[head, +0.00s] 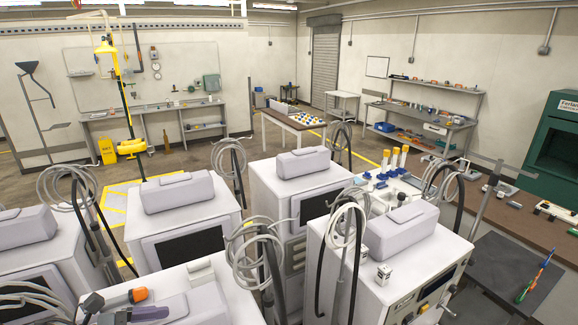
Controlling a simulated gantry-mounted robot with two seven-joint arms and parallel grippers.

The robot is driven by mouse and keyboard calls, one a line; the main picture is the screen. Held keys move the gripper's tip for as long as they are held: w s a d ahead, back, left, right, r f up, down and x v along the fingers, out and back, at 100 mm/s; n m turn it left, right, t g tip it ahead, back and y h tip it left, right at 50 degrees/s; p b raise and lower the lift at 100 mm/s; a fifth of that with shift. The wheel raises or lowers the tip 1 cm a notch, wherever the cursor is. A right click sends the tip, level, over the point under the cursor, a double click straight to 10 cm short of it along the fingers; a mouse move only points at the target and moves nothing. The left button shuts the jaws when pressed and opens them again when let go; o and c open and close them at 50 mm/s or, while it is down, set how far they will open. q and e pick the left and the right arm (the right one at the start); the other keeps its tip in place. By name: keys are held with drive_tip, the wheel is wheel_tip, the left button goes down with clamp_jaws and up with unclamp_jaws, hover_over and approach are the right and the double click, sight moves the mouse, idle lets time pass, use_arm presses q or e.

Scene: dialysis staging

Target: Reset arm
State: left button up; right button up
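Neither of my grippers can be made out in the head view, and no arm of mine shows clearly. The task line names no object. Several white dialysis machines fill the foreground, one at the front right (385,285) and one at the middle left (185,235). Grey hoses (340,215) hang coiled on dark poles beside them.
Blue and yellow-topped items (393,160) stand behind the front-right machine.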

use_arm(q)
drive_tip(key=s+d+f+n+t+h, duration=0.1)
drive_tip(key=s+d+f+n, duration=0.6)
drive_tip(key=d, duration=0.3)
drive_tip(key=s+d+f+n+t, duration=0.2)
drive_tip(key=s+d+f+n, duration=0.2)
drive_tip(key=s+d+f, duration=0.4)
drive_tip(key=s+a+f+n+g+y, duration=0.3)
drive_tip(key=s+a+n+y, duration=0.2)
drive_tip(key=n, duration=1.2)
drive_tip(key=s+a+f+n+g+y, duration=0.2)
drive_tip(key=s+a+f+n+y, duration=0.2)
drive_tip(key=n, duration=1.4)
drive_tip(key=s+a+y, duration=0.1)
drive_tip(key=a+y, duration=0.2)
drive_tip(key=a, duration=0.1)
drive_tip(key=shift+a+g+y+b, duration=0.25)
drive_tip(key=shift+g+y+b, duration=0.15)
